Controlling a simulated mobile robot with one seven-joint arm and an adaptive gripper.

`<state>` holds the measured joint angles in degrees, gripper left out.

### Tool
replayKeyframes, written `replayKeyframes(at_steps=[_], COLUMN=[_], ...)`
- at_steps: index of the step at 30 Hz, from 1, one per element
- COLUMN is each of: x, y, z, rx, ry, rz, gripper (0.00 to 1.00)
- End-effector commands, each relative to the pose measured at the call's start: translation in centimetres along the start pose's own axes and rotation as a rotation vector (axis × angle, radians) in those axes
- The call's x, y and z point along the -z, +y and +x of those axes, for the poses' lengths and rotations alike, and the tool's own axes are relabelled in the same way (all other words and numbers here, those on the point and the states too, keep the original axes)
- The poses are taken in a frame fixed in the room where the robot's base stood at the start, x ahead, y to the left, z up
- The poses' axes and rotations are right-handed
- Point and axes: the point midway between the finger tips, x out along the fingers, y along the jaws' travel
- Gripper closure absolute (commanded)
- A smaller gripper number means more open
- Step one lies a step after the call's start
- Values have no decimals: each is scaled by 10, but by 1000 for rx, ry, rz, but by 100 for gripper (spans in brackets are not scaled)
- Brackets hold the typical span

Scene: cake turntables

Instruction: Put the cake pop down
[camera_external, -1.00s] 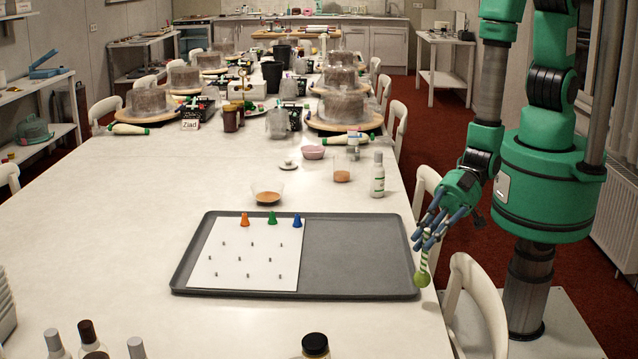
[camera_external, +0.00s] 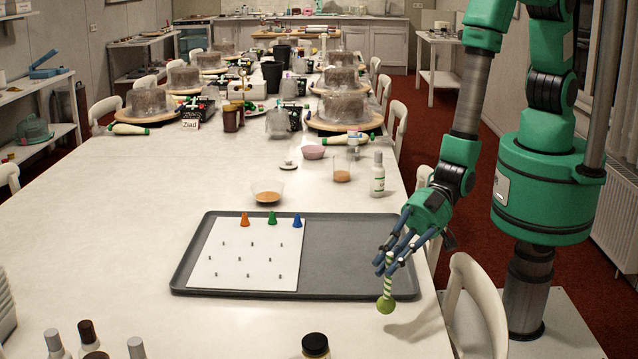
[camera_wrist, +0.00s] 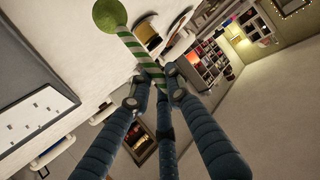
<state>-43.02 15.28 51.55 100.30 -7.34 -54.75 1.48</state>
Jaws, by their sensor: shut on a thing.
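My gripper (camera_external: 391,262) is shut on the green-and-white striped stick of the cake pop (camera_external: 386,303). The cake pop hangs head down, its round green head below the fingers, by the front right corner of the grey tray (camera_external: 345,255). Whether the head touches anything I cannot tell. In the wrist view the green head (camera_wrist: 110,15) and striped stick show at the top, between the blue fingers (camera_wrist: 158,95). A white board (camera_external: 230,270) with several small pegs lies on the tray's left part. The tray's right part is bare.
Orange, green and blue cones (camera_external: 272,218) stand along the board's back edge. A white bottle (camera_external: 377,177), small cups (camera_external: 267,192) and a pink bowl (camera_external: 313,153) stand behind the tray. A dark-capped jar (camera_external: 315,345) and several bottles stand in front. The table left of the tray is clear.

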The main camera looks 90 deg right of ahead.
Motion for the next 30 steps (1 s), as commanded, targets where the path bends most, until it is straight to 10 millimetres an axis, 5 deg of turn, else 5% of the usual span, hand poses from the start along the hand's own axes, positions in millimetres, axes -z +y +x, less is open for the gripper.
replayKeyframes(at_steps=[7, 20, 30], x=[10, 12, -15], y=[4, 4, 4], z=[34, 38, 48], rx=[0, 0, 0], ry=[1, 0, -1], rz=[1, 0, 0], gripper=[100, 100, 100])
